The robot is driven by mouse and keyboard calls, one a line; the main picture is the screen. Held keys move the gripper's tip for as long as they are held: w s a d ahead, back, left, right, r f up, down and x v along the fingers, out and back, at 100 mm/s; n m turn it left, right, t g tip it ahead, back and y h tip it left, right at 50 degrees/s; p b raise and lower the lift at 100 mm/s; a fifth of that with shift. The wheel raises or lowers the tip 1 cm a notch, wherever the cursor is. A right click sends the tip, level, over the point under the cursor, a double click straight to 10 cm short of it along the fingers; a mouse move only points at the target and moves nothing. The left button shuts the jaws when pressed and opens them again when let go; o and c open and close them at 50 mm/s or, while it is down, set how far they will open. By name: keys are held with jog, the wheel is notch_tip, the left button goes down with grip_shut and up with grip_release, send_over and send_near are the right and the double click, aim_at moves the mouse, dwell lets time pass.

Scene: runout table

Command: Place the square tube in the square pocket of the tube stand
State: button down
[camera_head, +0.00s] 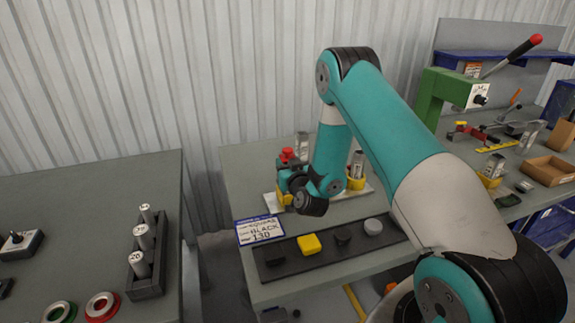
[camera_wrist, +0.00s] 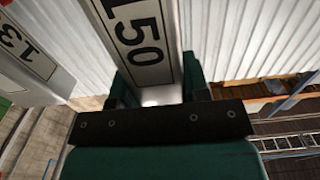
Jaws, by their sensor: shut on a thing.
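My gripper (camera_wrist: 157,88) is shut on a grey square tube (camera_wrist: 140,35) marked 150, in the wrist view. The tube rises between the two dark green fingers; its lower end is not clear. In the head view my wrist hides the fingers. A grey tube (camera_head: 302,143) shows above and behind the wrist there; I cannot tell if it is the held one. A pale plate (camera_head: 343,195), perhaps the tube stand, lies under and behind my wrist. Its square pocket cannot be made out.
A second tube (camera_wrist: 30,50) marked 13 stands close left of the held one. A yellow cup (camera_head: 356,183) holds a tube right of my wrist. A red knob (camera_head: 287,154) stands behind.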

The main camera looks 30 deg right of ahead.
jog(key=c, duration=0.6)
grip_release()
jog(key=shift+r, duration=0.1)
jog(key=shift+s+a, duration=0.1)
jog(key=shift+s, duration=0.15)
jog(key=b+v, duration=0.4)
jog(key=v, duration=0.2)
jog(key=s+a+r+n+g+y, duration=0.25)
jog(key=a+r+g+y, duration=0.2)
jog(key=a, duration=0.55)
jog(key=s+a+r+n+g+y, duration=0.25)
jog(key=a+r+y, duration=0.2)
jog(key=a, duration=0.45)
jog(key=s+a+r+n+g, duration=0.2)
jog(key=s+g, duration=0.3)
jog(key=s, duration=0.7)
jog(key=s+a+r+n+g, duration=0.3)
jog(key=s+g, duration=0.2)
jog(key=s, duration=0.8)
jog(key=shift+a+r, duration=0.25)
jog(key=shift+a, duration=0.05)
